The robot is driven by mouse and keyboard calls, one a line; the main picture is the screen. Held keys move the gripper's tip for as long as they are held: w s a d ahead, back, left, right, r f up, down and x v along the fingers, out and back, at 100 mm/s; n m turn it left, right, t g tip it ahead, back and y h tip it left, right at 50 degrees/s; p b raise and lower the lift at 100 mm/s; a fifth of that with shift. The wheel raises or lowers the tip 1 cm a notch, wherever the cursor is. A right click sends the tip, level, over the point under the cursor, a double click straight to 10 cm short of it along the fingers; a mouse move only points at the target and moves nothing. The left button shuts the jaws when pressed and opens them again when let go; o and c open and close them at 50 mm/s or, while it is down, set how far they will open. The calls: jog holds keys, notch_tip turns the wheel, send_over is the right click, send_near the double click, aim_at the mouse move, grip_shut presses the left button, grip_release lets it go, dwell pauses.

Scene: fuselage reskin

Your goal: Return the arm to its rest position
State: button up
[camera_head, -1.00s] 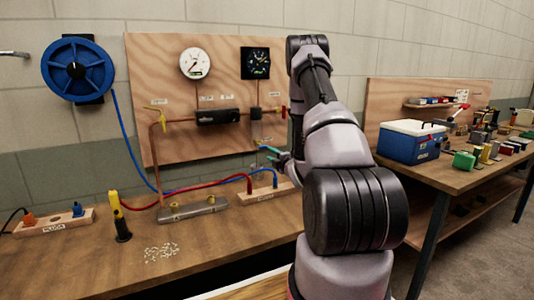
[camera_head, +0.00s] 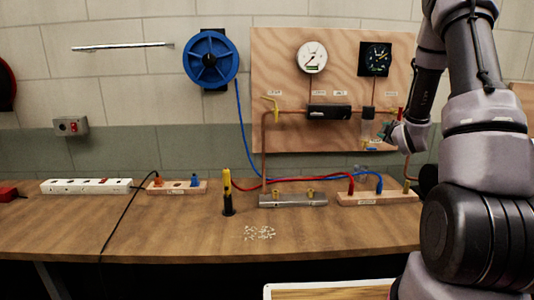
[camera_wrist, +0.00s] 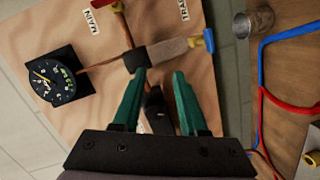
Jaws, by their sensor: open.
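My gripper (camera_wrist: 157,98) shows in the wrist view with its two green fingers apart and nothing between them. It faces the wooden gauge board (camera_wrist: 65,25), with a dark fitting and a cylinder (camera_wrist: 172,50) with a blue end beyond the fingertips. In the head view my arm stands at the right side, reaching toward the board's lower right. My gripper is small and partly hidden there, so its contact with the board parts cannot be told.
The board (camera_head: 285,60) carries a white gauge (camera_head: 312,57) and a black gauge (camera_head: 375,59). The workbench (camera_head: 165,235) holds a yellow-and-black tool (camera_head: 227,192), a metal manifold (camera_head: 292,200), a wooden hose block (camera_head: 377,198) and a power strip (camera_head: 87,186). A blue reel (camera_head: 210,59) hangs on the wall.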

jog(key=s+a+r+m+g, duration=0.2)
jog(key=s+a+r+m, duration=0.25)
jog(key=s+r, duration=0.25)
jog(key=s+a+r+m+g, duration=0.2)
jog(key=s+a+r+m, duration=0.3)
jog(key=r, duration=0.3)
jog(key=s+a+r+m+g+y, duration=0.1)
jog(key=s+a, duration=0.4)
jog(key=s, duration=0.8)
jog(key=s+a+r+m+g+y, duration=0.1)
jog(key=s+a+m+g+y, duration=0.2)
jog(key=s, duration=1)
jog(key=a+m+g, duration=0.1)
jog(key=a+m, duration=0.2)
jog(key=shift+s+a, duration=0.15)
jog(key=shift+s, duration=0.2)
